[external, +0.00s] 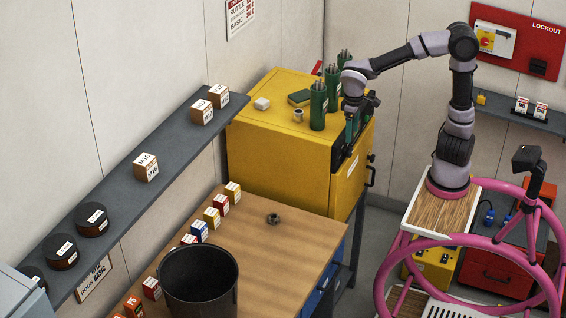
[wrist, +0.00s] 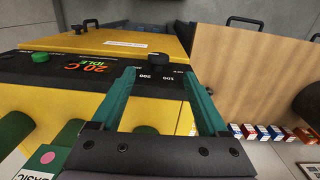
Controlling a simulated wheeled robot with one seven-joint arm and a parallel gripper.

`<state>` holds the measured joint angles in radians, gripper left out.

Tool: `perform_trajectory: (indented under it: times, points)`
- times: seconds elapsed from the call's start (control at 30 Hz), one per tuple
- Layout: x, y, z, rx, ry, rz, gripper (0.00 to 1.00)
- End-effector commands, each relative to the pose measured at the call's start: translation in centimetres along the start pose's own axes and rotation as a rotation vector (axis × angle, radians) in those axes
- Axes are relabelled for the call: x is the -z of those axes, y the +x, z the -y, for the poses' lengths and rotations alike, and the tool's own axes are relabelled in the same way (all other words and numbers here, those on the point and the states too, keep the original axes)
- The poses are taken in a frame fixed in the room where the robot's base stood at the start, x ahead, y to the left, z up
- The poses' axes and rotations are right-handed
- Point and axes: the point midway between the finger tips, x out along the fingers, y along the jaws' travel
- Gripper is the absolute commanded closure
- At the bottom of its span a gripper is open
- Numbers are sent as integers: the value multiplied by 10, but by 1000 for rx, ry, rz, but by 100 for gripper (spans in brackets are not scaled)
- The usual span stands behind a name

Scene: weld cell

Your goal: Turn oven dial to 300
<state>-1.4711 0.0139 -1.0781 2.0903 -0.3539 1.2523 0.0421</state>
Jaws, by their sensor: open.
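The oven is a yellow cabinet (external: 285,160) at the back of the cell, also in the wrist view (wrist: 95,45). Its black control panel (wrist: 80,75) carries a display (wrist: 85,68) reading 20 C and IDLE, and a green button (wrist: 40,57). The black dial (wrist: 158,60) has numbers beside it, including 200 and 100; its pointer is too small to read. My gripper (wrist: 158,73) is open, with its teal fingertips on either side of the dial in the picture. I cannot tell whether they touch it. In the external view my gripper (external: 352,128) is at the oven's panel edge and hides the dial.
Green canisters (external: 318,108) with rods stand on the oven top near my arm. A wooden table (external: 270,255) stands in front, with small boxes (external: 212,217) and a black bucket (external: 200,280). A grey shelf (external: 120,190) runs along the left wall.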

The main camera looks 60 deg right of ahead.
Motion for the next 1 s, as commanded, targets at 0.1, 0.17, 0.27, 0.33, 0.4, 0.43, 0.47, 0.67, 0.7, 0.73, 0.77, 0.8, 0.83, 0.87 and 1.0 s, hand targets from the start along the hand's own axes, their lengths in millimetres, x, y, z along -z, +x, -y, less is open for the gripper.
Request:
perform_trajectory:
  times: [0.1, 0.17, 0.27, 0.33, 0.4, 0.43, 0.47, 0.67, 0.7, 0.73, 0.77, 0.8, 0.83, 0.87, 1.0]
  points:
    - [3, -16, -5, 19, 7, -8, 23]
    - [3, -20, -5, 23, 8, -9, 23]
    - [3, -21, -5, 24, 7, -10, 23]
    - [3, -15, -5, 23, 6, -10, 23]
    - [2, -6, -4, 22, 6, -8, 23]
    - [2, -1, -4, 21, 6, -8, 23]
    - [2, 4, -5, 20, 7, -8, 23]
    - [3, 44, -4, 19, 9, -8, 23]
    - [3, 51, -4, 19, 8, -8, 23]
    - [3, 56, -4, 19, 8, -9, 23]
    - [3, 60, -4, 19, 10, -9, 23]
    - [4, 66, -4, 20, 9, -10, 23]
    - [4, 69, -4, 20, 9, -10, 23]
    - [4, 72, -3, 22, 9, -9, 23]
    - [4, 82, -3, 23, 7, -10, 23]
